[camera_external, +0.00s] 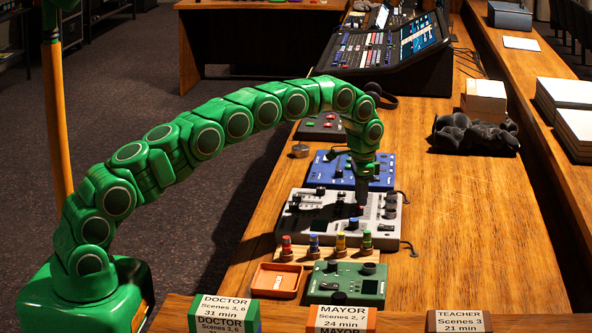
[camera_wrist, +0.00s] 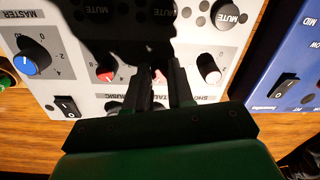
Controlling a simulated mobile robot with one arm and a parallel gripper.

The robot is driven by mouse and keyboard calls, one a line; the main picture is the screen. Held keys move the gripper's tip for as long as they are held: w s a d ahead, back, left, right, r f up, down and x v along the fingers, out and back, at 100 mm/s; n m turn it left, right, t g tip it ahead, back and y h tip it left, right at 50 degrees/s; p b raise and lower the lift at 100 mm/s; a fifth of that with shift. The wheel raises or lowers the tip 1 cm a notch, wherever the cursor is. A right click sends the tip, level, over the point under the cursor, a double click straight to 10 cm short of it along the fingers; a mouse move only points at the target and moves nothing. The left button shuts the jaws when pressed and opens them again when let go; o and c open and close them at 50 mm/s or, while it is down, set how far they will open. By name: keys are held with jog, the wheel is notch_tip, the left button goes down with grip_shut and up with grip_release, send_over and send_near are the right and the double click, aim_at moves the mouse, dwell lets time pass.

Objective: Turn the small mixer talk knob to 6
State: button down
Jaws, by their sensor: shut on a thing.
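The small mixer (camera_external: 317,218) is a light grey desk unit lying flat on the table, with several knobs and switches. My gripper (camera_external: 361,205) points down over its right half. In the wrist view, the talk knob (camera_wrist: 159,80) shows as a reddish patch between the fingers of my gripper (camera_wrist: 161,73), which is shut on it. The partly covered TALK label lies just below the fingers. The fingers and a dark shadow hide most of the knob, and its pointer and scale cannot be read.
In the wrist view, the music knob (camera_wrist: 107,73) is left of the fingers and another knob (camera_wrist: 208,69) is close on the right. A blue master knob (camera_wrist: 32,60) and black switch (camera_wrist: 66,106) are farther left. A blue unit (camera_external: 340,170) and green unit (camera_external: 347,283) flank the mixer.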

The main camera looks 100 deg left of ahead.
jog(key=shift+m, duration=0.3)
jog(key=c, duration=1)
grip_release()
jog(key=shift+r, duration=0.1)
notch_tip(320, 180, up, 7)
jog(key=shift+w+d+r, duration=0.1)
jog(key=shift+d+r, duration=0.05)
jog(key=shift+r, duration=0.15)
